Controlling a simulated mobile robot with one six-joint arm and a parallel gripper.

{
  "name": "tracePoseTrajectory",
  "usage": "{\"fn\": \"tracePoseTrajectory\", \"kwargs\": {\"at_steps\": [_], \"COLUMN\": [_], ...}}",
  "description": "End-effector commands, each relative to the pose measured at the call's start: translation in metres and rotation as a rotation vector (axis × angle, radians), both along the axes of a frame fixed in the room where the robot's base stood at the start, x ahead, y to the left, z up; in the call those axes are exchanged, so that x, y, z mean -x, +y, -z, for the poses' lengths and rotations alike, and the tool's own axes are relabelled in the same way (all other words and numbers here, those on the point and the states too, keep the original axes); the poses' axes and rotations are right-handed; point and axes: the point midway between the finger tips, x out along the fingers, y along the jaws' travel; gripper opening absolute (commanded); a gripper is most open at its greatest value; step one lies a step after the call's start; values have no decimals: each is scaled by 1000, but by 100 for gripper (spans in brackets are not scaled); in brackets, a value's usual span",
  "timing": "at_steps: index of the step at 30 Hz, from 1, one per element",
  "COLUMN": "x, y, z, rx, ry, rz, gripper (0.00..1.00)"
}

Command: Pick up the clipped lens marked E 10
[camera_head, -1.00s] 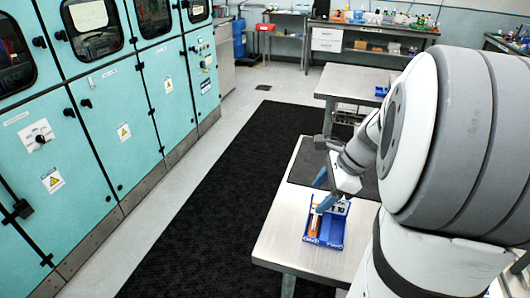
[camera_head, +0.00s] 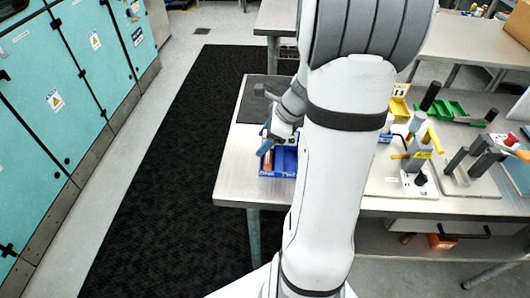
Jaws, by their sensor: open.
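A blue tray (camera_head: 285,174) stands on the metal table, partly hidden behind my arm. An orange piece (camera_head: 267,160) shows inside its left part. No lens marked E 10 can be made out; the lettering on the tray front is too small to read. My gripper (camera_head: 266,148), with blue fingers, is open at the tray's left rear part. Whether it touches anything there cannot be told.
The metal table (camera_head: 232,185) has bare room left of the tray, with a dark mat (camera_head: 256,95) behind. To the right stand a yellow bin (camera_head: 400,105), a green tray (camera_head: 455,108) and lever fixtures (camera_head: 420,150). My arm covers the middle.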

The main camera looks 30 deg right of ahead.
Motion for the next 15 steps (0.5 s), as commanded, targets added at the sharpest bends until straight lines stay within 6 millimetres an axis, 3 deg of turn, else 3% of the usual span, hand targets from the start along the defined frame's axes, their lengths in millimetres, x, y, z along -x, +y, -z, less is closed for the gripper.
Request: {"fn": "tracePoseTrajectory", "kwargs": {"at_steps": [2, 15], "x": [0, 0], "y": [0, -1], "z": [0, 0], "rx": [0, 0], "ry": [0, -1], "rz": [0, 0], "gripper": [58, 23]}}
